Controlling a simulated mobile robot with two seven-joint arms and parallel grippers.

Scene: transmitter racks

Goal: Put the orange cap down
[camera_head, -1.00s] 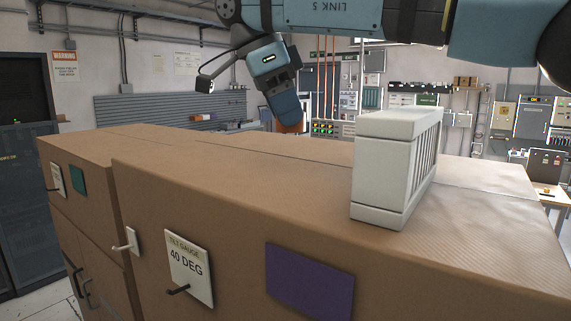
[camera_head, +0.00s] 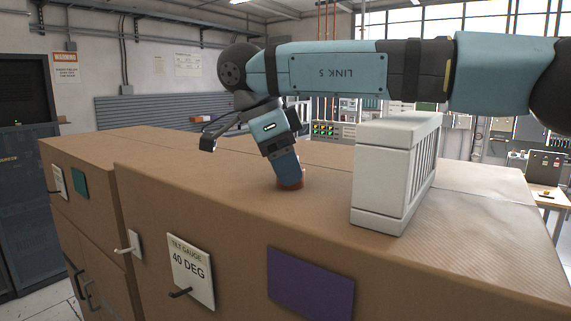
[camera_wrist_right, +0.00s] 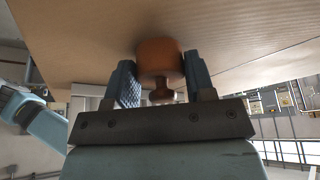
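The orange cap (camera_head: 289,184) is at the tip of my right gripper (camera_head: 283,171), low over the brown cabinet top (camera_head: 225,185). In the head view its lower end appears to meet that top; I cannot tell for sure whether it rests there. In the right wrist view the cap (camera_wrist_right: 160,58) sits between the two fingers, which lie close against its sides, with its narrower knob towards the palm. My left gripper is not in view.
A white slatted box (camera_head: 392,178) stands on the cabinet top, right of the gripper. The top is clear to the left. The cabinet front carries a tilt gauge label (camera_head: 190,268), a purple panel (camera_head: 310,283) and small hooks.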

